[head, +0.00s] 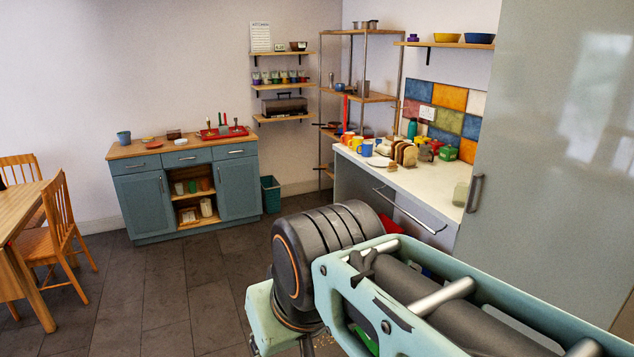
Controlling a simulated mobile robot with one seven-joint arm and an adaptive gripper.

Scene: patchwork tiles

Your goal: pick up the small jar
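A pale, see-through jar (461,194) stands upright at the near right end of the white counter (420,182), beside the tall grey-green cabinet. Several small jars (281,77) with coloured contents stand in a row on a wall shelf at the back. A whitish jar-like container (206,207) sits in the open middle of the blue sideboard. I cannot tell which of these the task means. My arm fills the lower right foreground, but its gripper does not show.
The counter also holds mugs (366,148), a toaster (405,153) and a teal bottle (412,129). The tall cabinet (560,160) closes off the right side. A blue sideboard (145,205) and a wooden chair (58,228) stand left. The dark floor between is clear.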

